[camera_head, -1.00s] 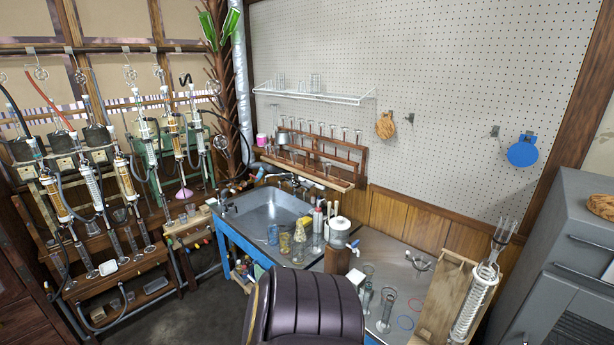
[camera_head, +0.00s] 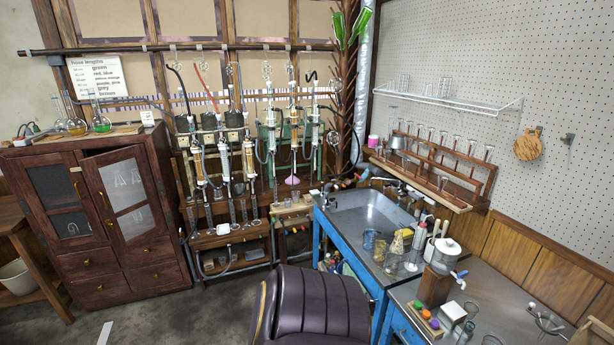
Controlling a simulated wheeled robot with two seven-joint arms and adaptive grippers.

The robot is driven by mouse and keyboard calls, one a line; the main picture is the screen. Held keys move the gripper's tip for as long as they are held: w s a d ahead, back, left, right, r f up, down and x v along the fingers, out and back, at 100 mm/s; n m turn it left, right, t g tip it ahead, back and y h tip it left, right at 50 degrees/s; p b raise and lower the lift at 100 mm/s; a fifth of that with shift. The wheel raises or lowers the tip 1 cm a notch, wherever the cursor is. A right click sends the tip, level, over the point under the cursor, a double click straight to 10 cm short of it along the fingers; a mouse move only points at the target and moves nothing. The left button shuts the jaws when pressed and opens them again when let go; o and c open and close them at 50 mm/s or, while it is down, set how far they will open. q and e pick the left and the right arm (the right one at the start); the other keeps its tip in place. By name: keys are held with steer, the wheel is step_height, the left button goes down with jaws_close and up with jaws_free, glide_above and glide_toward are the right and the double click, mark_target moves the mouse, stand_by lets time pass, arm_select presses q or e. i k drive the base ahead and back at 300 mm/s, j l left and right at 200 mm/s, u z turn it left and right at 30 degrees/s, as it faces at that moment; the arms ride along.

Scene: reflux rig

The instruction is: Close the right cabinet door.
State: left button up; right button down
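A dark wooden cabinet (camera_head: 93,260) stands at the left of the head view, with glass-paned doors above several drawers. Its right door (camera_head: 126,200) appears slightly ajar. Its left edge stands out in front of the cabinet, and a dark gap shows along its top. Glassware shows faintly through its pane. The left door (camera_head: 58,205) looks shut. Small handles show on the doors. Neither of my grippers is in view, so nothing of mine is seen touching the door.
Flasks (camera_head: 101,120) stand on the cabinet top. A wooden table (camera_head: 15,225) is left of the cabinet, with a white bucket (camera_head: 18,278) beneath. The reflux rig (camera_head: 235,160) stands to its right, then the sink bench (camera_head: 365,225). Grey floor (camera_head: 160,315) before the cabinet is mostly clear.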

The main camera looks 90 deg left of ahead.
mark_target(90, 166)
steer(key=u, duration=4.15)
steer(key=i+l+z, duration=0.15)
steer(key=i+l, duration=0.6)
steer(key=i, duration=0.05)
